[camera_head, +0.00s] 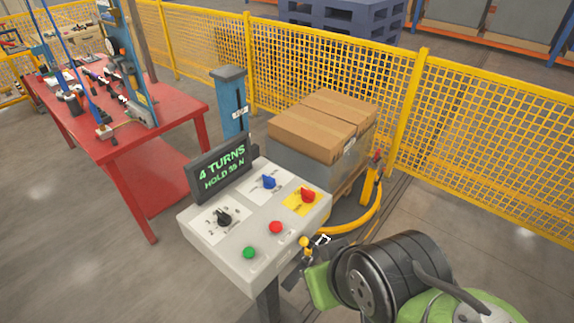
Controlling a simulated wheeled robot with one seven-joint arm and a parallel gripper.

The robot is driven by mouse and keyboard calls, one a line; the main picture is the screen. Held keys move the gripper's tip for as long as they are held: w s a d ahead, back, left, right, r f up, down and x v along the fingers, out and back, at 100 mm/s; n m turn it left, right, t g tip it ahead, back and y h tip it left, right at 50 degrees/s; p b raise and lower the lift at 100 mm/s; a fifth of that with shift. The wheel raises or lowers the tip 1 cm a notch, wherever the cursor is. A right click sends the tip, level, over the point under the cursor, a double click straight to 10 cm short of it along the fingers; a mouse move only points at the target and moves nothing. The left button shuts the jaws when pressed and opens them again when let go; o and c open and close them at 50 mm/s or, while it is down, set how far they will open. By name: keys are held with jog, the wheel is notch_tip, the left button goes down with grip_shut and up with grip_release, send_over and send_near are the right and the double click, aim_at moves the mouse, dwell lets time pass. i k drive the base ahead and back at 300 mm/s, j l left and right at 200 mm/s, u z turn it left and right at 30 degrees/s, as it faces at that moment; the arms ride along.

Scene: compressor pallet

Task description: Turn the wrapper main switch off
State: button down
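The grey control panel (262,243) stands on a post in the middle of the view. A red rotary knob (308,195) sits on a yellow plate (298,207) at its upper right; this looks like the main switch. Its lettering is too small to read. My gripper (308,259) is at the panel's right edge, below and apart from the red knob. Its fingers are small and partly hidden, so I cannot tell whether it is open or shut. A small yellow piece (304,242) shows beside it.
The panel also bears a blue knob (268,181), a black knob (223,217), a green button (249,253), a red button (276,227) and a display (222,168) reading "4 TURNS HOLD 55 N". Behind are boxes (312,133) and a yellow fence (400,120). A red workbench (150,140) stands left.

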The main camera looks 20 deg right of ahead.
aim_at(307, 196)
jog(key=k+l+u, duration=0.1)
jog(key=l+u, duration=0.15)
jog(key=l, duration=0.15)
jog(key=k+l+u, duration=0.1)
jog(key=l+u, duration=0.15)
jog(key=l, duration=0.15)
jog(key=k+l+u, duration=0.25)
jog(key=l, duration=0.15)
jog(key=i+l+u, duration=0.2)
jog(key=u, duration=0.25)
jog(key=i+l+u, duration=0.15)
jog(key=l+u, duration=0.35)
jog(key=i+l+u, duration=0.1)
jog(key=l+u, duration=0.35)
jog(key=j, duration=0.1)
